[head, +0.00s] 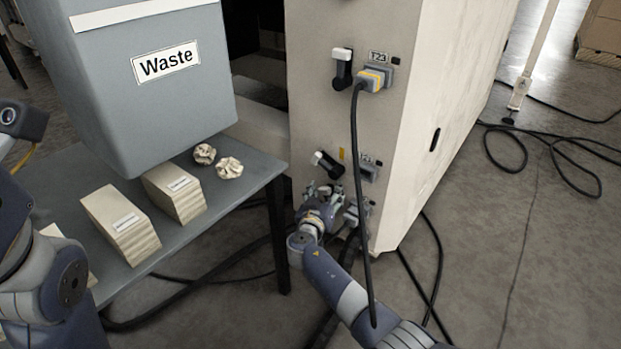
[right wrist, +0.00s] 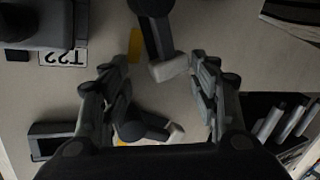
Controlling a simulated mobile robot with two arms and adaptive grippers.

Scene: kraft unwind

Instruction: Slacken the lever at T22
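In the right wrist view, which shows the panel upside down, the T22 label (right wrist: 62,57) sits beside a dark connector. Level with it is a lever (right wrist: 157,38) with a black body and pale tip, a yellow mark beside it. My right gripper (right wrist: 160,65) is open, with the lever's pale tip between its fingertips in the picture; I cannot tell whether they touch. In the head view my right gripper (head: 318,200) is at the panel's lower part and hides this lever. My left gripper is out of view.
Another lever (head: 328,163) is just above my right gripper; the T23 lever (head: 342,68) is higher. A black cable (head: 357,150) hangs in front of the panel. At left are a waste bin (head: 150,90) and a table (head: 150,255) with blocks and crumpled paper.

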